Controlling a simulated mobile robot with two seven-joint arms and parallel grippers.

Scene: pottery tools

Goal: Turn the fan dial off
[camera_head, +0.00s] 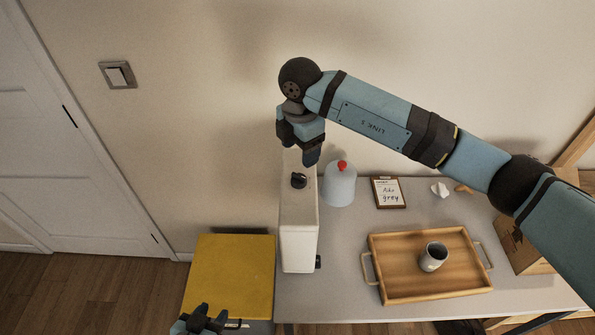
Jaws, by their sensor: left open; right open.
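The fan appears as a tall, narrow off-white box (298,240) at the left end of the grey table. Its black dial (299,180) sits on the box's top face. My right gripper (298,150) is open and points down at the far end of the box, just behind the dial in the picture. It looks apart from the dial, but I cannot tell its exact height. My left gripper (203,318) is open and empty at the bottom edge, by the front of a yellow-topped cabinet (235,270). The marking on the dial is too small to read.
A blue-grey dome with a red knob (340,183) stands right of the box. A framed card (388,192), a wooden tray (385,296) holding a grey cup (433,257), and a cardboard box (520,250) are further right. A wall switch (118,75) is at the upper left.

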